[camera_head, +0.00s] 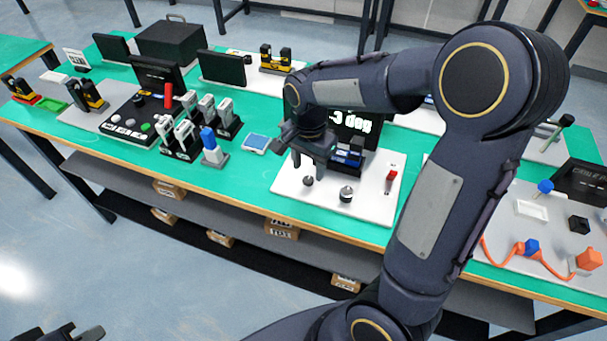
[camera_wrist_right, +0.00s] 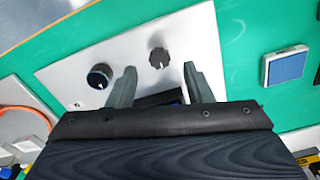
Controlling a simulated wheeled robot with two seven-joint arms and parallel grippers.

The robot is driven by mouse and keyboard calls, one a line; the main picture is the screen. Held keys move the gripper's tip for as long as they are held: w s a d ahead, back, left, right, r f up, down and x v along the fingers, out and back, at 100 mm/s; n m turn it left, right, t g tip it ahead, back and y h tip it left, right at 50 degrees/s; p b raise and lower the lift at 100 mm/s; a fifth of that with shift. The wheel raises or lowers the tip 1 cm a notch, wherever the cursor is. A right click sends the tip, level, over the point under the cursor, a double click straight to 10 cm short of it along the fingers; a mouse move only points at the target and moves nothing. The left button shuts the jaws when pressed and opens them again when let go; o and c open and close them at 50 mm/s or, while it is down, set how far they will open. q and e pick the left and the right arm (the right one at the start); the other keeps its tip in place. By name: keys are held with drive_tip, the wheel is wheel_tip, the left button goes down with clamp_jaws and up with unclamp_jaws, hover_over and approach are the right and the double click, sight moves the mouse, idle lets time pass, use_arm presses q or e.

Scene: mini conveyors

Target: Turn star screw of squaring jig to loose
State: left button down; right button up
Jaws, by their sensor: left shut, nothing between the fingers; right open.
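A dark star-shaped knob (camera_head: 308,181) stands on a white plate (camera_head: 362,211) at the table's front edge. It also shows in the right wrist view (camera_wrist_right: 159,57), lying between and just beyond the fingertips, not touched. My right gripper (camera_head: 310,165) is open above the plate, behind the knob; it also shows in the right wrist view (camera_wrist_right: 160,69). A second, round dark knob (camera_head: 346,194) stands beside the star knob, outside the fingers in the right wrist view (camera_wrist_right: 100,76). My left gripper (camera_head: 75,334) is shut and empty, partly in view at the bottom left. I cannot tell which part is the squaring jig.
A dark screen (camera_head: 356,127) and blue-black blocks (camera_head: 347,156) stand behind the knobs. A red lever (camera_head: 390,178) stands on the plate's right. A blue-topped pad (camera_head: 256,143) lies left of the plate. My right arm hides part of the table.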

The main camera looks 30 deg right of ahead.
sight(308, 179)
drive_tip(key=shift+f, duration=1.7)
drive_tip(key=shift+c, duration=0.4)
drive_tip(key=c, duration=0.9)
